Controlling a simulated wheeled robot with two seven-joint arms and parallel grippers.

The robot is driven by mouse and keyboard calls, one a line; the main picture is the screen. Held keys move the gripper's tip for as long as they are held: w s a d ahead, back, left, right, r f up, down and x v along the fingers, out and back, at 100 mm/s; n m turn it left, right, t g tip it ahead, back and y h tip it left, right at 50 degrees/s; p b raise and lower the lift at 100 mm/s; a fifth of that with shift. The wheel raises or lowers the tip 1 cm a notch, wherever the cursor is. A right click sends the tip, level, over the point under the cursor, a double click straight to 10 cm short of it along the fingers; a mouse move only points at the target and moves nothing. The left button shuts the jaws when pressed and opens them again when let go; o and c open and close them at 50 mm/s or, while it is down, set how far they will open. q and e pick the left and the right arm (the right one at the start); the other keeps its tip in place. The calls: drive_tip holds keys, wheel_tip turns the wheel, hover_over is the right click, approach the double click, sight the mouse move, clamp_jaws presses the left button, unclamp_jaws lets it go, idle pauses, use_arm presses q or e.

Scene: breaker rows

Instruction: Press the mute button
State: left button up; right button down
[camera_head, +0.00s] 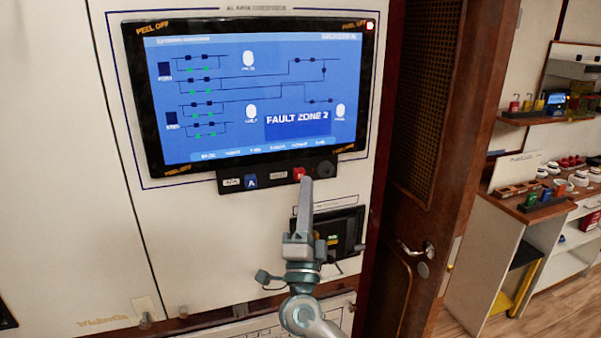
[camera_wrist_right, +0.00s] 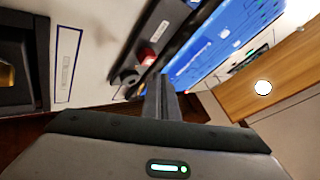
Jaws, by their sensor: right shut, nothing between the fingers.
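A black control strip (camera_head: 265,180) runs under the wall screen. The right wrist view shows the red button (camera_wrist_right: 147,57) and knob (camera_wrist_right: 129,77) beside my shut fingers (camera_wrist_right: 160,82). I cannot tell whether the tip touches anything. My left gripper is out of view.
The large screen (camera_head: 225,75) shows a blue diagram reading "FAULT ZONE 2". A small dark panel (camera_head: 345,235) sits on the wall behind my right gripper. A brown wooden door (camera_head: 425,130) with a metal handle stands to the right, and shelves (camera_head: 545,205) lie beyond it.

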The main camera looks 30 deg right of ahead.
drive_tip(key=shift+s+a+p, duration=0.2)
drive_tip(key=shift+s+p, duration=0.15)
drive_tip(key=shift+s, duration=0.55)
drive_tip(key=shift+s+a+p, duration=0.2)
drive_tip(key=shift+s+p, duration=0.1)
drive_tip(key=shift+s, duration=0.55)
drive_tip(key=shift+w, duration=0.1)
